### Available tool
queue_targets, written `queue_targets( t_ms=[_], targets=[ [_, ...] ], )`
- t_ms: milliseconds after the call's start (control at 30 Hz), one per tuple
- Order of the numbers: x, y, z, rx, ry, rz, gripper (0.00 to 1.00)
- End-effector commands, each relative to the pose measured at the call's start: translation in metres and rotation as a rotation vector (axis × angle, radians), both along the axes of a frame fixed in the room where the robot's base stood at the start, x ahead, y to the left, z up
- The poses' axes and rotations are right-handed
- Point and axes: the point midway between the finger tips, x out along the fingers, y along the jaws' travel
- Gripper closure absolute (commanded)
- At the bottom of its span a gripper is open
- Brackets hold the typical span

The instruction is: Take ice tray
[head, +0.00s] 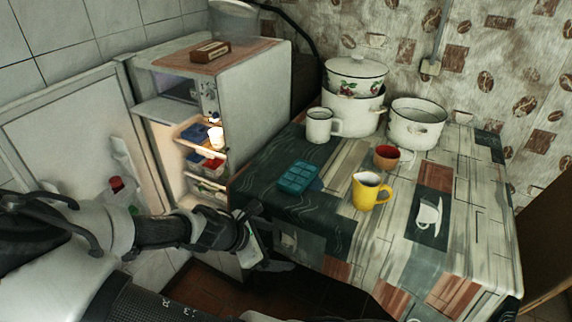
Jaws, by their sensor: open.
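A teal ice tray (298,178) with several compartments lies flat on the patterned tablecloth, near the table's left edge. My gripper (270,250) is in front of the table's near left side, lower in the picture than the tray and apart from it. It is open, and I see nothing held in it. My arm reaches in from the lower left, and its fingers are small and dark in this view.
A yellow pitcher (370,191), a red cup (387,157) and a white mug (320,126) stand near the tray. Enamel pots (418,123) stand behind. The open fridge (258,98) is left of the table, its door (65,130) swung left.

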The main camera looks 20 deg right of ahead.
Motion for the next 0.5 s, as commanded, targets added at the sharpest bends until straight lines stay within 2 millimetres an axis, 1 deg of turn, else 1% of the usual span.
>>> queue_targets(
  t_ms=[33,100,200,300,400,500],
  targets=[
    [0.015,-0.005,0.015,-0.104,0.007,0.105,0.12],
    [0.037,-0.005,0.032,-0.220,0.011,0.229,0.12],
    [0.063,0.001,0.056,-0.358,0.014,0.373,0.12],
    [0.080,0.010,0.073,-0.450,0.017,0.467,0.12],
    [0.089,0.014,0.081,-0.499,0.017,0.514,0.12],
    [0.097,0.007,0.078,-0.513,0.018,0.525,0.12]
  ],
)
